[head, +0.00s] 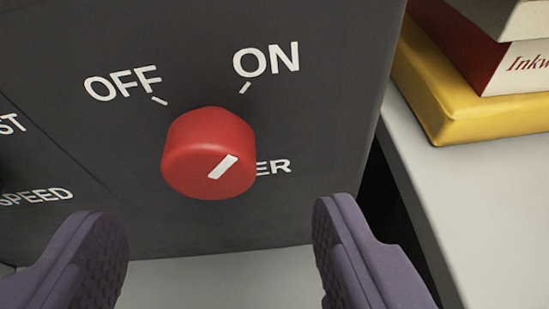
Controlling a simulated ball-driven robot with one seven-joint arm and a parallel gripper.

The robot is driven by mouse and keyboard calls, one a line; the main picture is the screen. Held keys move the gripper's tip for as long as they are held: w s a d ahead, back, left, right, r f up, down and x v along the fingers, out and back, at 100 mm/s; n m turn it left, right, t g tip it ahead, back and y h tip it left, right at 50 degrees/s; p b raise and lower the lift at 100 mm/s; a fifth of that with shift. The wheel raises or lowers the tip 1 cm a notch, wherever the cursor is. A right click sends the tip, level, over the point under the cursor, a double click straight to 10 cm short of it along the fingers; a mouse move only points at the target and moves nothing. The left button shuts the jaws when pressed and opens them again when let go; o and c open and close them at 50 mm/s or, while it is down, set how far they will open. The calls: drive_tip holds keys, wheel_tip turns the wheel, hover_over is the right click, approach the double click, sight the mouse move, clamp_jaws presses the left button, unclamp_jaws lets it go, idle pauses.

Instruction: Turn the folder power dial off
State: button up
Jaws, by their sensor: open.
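The red folder power dial (208,150) sits on a dark grey panel (320,110), in the middle of the head view. The white line on its face slants up to the right, in the direction of the ON mark. The OFF label is at its upper left and the ON label at its upper right. My gripper (222,255) is open and empty. Its two purple fingers are at the lower left and lower right, apart from the dial and nearer to the camera.
Another panel section at the left edge carries "SPEED" and a cut-off label ending in "ST". On the right, a pale surface (450,210) holds a yellow item (460,110) under a red and white box or book (500,50). A dark gap separates it from the panel.

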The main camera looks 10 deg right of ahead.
sight(210, 181)
drive_tip(key=x, duration=0.4)
drive_tip(key=shift+w+a+f, duration=0.15)
drive_tip(key=shift+w+a, duration=0.05)
drive_tip(key=shift+w, duration=0.15)
drive_tip(key=c, duration=1)
drive_tip(key=shift+c, duration=0.2)
